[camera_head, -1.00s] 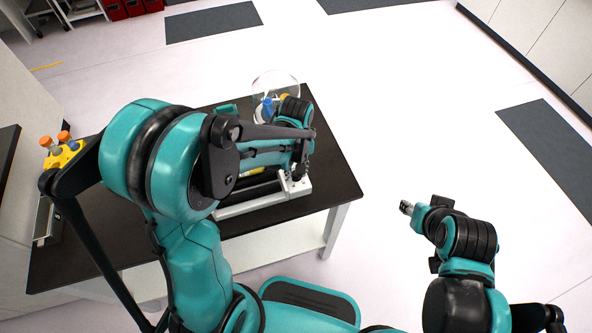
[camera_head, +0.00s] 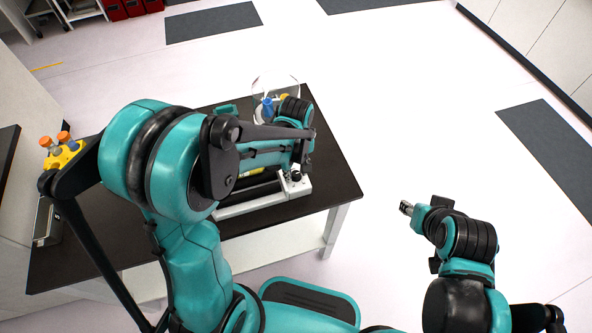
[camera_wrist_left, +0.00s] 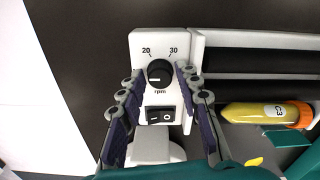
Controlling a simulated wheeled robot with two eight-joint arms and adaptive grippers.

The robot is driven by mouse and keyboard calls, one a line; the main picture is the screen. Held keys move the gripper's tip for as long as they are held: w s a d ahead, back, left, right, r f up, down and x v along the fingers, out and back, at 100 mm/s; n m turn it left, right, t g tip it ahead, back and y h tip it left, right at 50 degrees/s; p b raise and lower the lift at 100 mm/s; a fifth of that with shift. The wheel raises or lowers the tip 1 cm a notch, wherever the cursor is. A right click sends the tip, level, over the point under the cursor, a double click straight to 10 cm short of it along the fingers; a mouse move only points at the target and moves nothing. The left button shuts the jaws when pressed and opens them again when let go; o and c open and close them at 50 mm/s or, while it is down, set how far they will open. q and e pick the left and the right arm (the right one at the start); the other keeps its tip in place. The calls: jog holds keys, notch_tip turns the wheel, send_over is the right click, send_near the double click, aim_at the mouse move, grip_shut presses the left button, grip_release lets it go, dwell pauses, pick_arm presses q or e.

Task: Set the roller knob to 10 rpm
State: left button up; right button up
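The roller knob (camera_wrist_left: 160,74) is a round black dial with a white mark on the lower left of its face. It sits on the white end panel (camera_wrist_left: 140,48) of the roller machine, with "20" and "30" printed above and "rpm" below. Other numbers are not visible. My left gripper (camera_wrist_left: 159,72) is open, one fingertip on each side of the knob, with small gaps seeming to remain. In the head view my left gripper (camera_head: 303,160) is near the knob (camera_head: 296,176), partly hidden by its arm. My right gripper (camera_head: 406,208) is off the table; its opening is unclear.
A black rocker switch (camera_wrist_left: 160,115) is below the knob. A yellow tube with an orange cap (camera_wrist_left: 265,112), labelled C3, lies right of the panel. The dark table (camera_head: 335,185) also carries a clear round vessel (camera_head: 276,84) and a yellow rack (camera_head: 62,154) with orange-capped tubes.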

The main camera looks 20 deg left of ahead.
aim_at(296, 173)
dwell(0.3)
pick_arm(q)
jog(key=shift+r, duration=4)
